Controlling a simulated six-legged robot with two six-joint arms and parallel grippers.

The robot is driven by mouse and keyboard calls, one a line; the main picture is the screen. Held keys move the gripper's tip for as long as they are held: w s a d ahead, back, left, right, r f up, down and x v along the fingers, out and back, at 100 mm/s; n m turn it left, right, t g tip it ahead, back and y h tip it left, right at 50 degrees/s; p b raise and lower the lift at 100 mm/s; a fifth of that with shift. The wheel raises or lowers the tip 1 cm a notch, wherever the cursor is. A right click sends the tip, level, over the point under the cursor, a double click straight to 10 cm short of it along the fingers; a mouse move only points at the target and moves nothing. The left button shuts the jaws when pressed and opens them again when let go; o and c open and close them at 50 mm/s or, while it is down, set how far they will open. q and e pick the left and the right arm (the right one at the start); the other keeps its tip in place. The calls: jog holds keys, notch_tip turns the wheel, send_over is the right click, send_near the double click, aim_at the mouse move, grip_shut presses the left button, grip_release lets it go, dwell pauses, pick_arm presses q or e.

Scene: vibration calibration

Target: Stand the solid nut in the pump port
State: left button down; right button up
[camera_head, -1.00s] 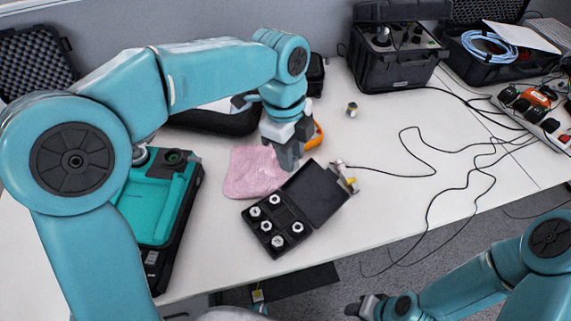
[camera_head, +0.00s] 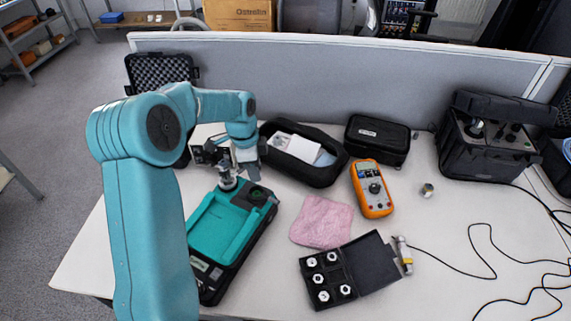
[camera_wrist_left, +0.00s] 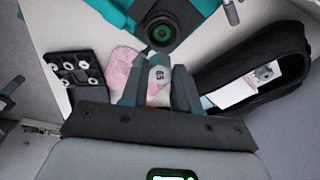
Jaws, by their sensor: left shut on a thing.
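My left gripper (camera_head: 250,172) hangs over the far end of the teal-and-black pump (camera_head: 215,240), above and close to the round dark-green port (camera_head: 257,194). In the left wrist view the gripper (camera_wrist_left: 158,92) is shut on a small light-grey piece marked with digits, taken as the solid nut (camera_wrist_left: 159,73). The port (camera_wrist_left: 162,33) lies just beyond it, apart in the picture. The height gap cannot be told. In the head view the nut is hidden by the fingers. My right gripper is out of view.
A black nut case (camera_head: 307,275) holds several nuts, with one slot empty. A pink cloth (camera_head: 322,222), an orange multimeter (camera_head: 372,190), a black open pouch (camera_head: 328,177) and a small metal fitting (camera_head: 427,190) lie right of the pump. A silver knob (camera_head: 228,182) stands beside the port.

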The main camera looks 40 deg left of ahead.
pick_arm(q)
jog(key=shift+s+a+f, duration=0.15)
jog(key=shift+a+f, duration=0.05)
jog(key=shift+a, duration=0.1)
jog(key=shift+f+b, duration=2.4)
jog(key=shift+f, duration=0.75)
jog(key=shift+f, duration=0.25)
